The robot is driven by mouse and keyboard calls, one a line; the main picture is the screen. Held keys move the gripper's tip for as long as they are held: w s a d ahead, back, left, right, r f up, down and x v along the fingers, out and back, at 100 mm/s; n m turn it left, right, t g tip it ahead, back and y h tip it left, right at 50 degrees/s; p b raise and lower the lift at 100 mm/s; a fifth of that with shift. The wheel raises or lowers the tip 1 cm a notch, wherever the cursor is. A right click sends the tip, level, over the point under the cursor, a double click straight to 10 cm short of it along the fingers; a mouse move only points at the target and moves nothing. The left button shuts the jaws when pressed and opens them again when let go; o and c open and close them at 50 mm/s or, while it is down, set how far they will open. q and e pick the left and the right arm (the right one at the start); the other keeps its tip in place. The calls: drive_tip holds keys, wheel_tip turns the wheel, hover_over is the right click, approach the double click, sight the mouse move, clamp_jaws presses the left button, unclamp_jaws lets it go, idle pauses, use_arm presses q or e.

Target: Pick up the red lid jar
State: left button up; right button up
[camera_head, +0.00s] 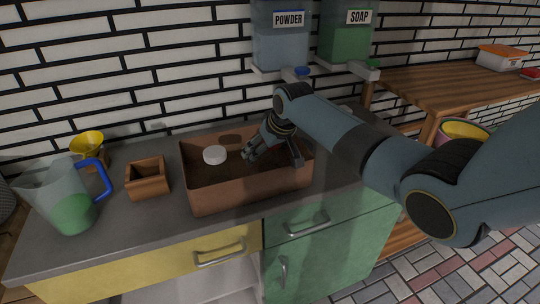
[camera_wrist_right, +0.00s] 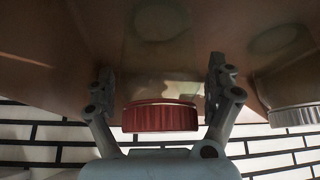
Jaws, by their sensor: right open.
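The red lid jar (camera_wrist_right: 160,117) shows in the right wrist view, its ridged red lid between the two fingers of my right gripper (camera_wrist_right: 163,82). Gaps show on both sides of the lid, so the fingers are open around it and not closed on it. In the head view my right gripper (camera_head: 273,157) reaches down into the brown box (camera_head: 250,192), toward its right side. The red lid is hidden there behind the gripper. My left gripper is in neither view.
A white lid jar (camera_head: 215,155) stands in the box, left of the gripper; its lid also shows in the wrist view (camera_wrist_right: 293,115). A small wooden box (camera_head: 148,187) and a measuring jug (camera_head: 72,205) stand left. Powder (camera_head: 280,40) and soap (camera_head: 345,40) dispensers hang behind.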

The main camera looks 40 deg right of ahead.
drive_tip(key=c, duration=1.4)
drive_tip(key=shift+r, duration=0.1)
drive_tip(key=shift+c, duration=0.2)
